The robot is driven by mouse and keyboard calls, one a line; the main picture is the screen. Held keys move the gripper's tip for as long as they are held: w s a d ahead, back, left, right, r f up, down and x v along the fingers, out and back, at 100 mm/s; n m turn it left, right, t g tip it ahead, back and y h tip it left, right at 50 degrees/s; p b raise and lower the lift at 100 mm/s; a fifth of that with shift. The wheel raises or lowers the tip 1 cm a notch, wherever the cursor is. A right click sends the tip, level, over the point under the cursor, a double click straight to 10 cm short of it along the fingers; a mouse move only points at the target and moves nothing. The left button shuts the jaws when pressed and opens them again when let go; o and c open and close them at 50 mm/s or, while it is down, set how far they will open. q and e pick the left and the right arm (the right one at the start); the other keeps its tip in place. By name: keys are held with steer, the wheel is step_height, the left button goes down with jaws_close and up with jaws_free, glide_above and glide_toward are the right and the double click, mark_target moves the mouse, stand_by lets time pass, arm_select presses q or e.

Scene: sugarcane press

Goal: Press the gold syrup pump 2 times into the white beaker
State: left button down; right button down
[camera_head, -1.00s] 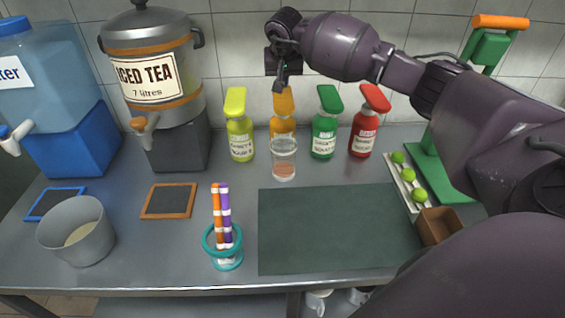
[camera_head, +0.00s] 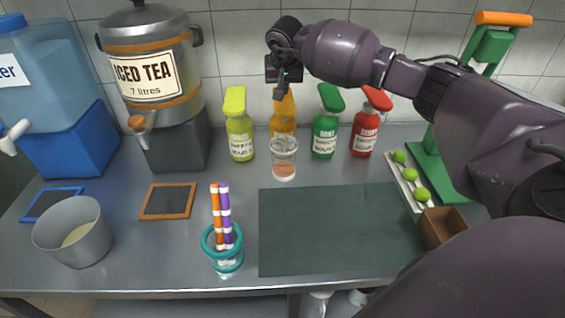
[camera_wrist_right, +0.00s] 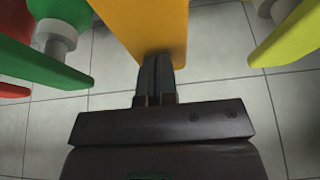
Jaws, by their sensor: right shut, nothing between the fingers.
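The gold syrup pump (camera_head: 283,122) stands against the back wall, between the yellow and green bottles. Its gold head fills the top middle of the right wrist view (camera_wrist_right: 150,25). A see-through, whitish beaker (camera_head: 284,150) stands upright directly in front of it, with some reddish-brown liquid low inside. My right gripper (camera_head: 280,92) is over the gold pump, shut and empty. In the right wrist view its closed fingertips (camera_wrist_right: 160,62) meet the edge of the gold head and look to be touching it. The pump's spout is hidden. My left gripper is out of view.
A yellow bottle (camera_head: 239,135) stands left of the gold pump; green (camera_head: 325,135) and red (camera_head: 366,132) ones stand right. A teal ring holder (camera_head: 222,240) with coloured sticks stands at the front. A dark mat (camera_head: 335,230) lies bare on the counter.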

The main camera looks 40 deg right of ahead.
steer(key=shift+f+b, duration=0.35)
steer(key=shift+f, duration=0.75)
steer(key=shift+r, duration=0.15)
steer(key=shift+r+p, duration=0.6)
steer(key=shift+r, duration=1.6)
steer(key=shift+r, duration=0.1)
step_height(320, 180, up, 6)
steer(key=shift+f+p, duration=0.1)
steer(key=shift+p, duration=0.75)
steer(key=shift+f, duration=0.1)
